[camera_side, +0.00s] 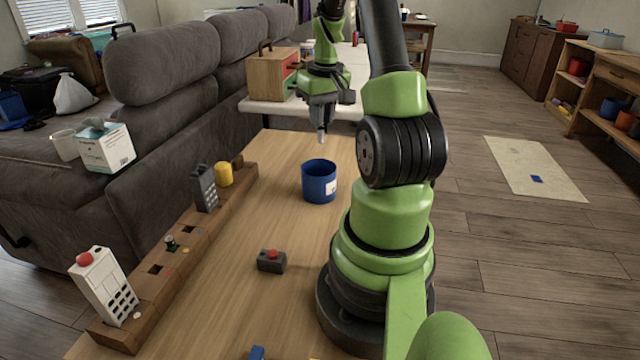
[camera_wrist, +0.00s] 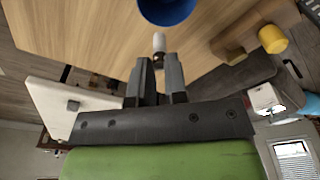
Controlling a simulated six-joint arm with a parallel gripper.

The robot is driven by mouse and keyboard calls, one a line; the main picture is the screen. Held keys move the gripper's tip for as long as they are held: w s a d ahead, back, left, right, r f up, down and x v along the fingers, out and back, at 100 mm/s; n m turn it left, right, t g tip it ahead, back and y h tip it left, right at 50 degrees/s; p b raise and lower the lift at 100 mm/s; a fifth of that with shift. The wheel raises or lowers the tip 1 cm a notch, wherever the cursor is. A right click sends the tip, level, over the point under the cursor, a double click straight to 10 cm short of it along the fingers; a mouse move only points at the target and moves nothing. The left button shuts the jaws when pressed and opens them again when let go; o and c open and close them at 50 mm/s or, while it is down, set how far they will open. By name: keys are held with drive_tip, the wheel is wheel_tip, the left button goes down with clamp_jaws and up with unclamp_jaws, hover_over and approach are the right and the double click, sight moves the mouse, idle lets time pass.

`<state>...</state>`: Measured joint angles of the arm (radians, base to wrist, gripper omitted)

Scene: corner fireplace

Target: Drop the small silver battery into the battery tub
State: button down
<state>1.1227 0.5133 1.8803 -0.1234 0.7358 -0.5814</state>
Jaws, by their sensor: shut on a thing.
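The small silver battery (camera_wrist: 159,43) is held upright between the fingertips of my gripper (camera_wrist: 158,68) in the wrist view. In the side view it shows as a small pale tip (camera_side: 321,138) under my gripper (camera_side: 321,124). The blue battery tub (camera_side: 319,182) stands on the wooden table below the battery, with a white label on its side. The battery is above the tub and apart from it. In the wrist view part of the tub (camera_wrist: 166,8) shows at the top edge, cut off by the frame.
A wooden rack (camera_side: 170,255) along the table's left side holds a white remote (camera_side: 104,285), a dark handset (camera_side: 205,188) and a yellow cylinder (camera_side: 223,174). A small grey box with a red button (camera_side: 271,261) lies nearer. The wood around the tub is clear.

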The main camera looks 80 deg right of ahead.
drive_tip(key=shift+f, duration=0.85)
drive_tip(key=c, duration=1.1)
unclamp_jaws()
drive_tip(key=r, duration=0.6)
drive_tip(key=s+a+r, duration=0.1)
drive_tip(key=r, duration=0.3)
drive_tip(key=shift+f, duration=0.1)
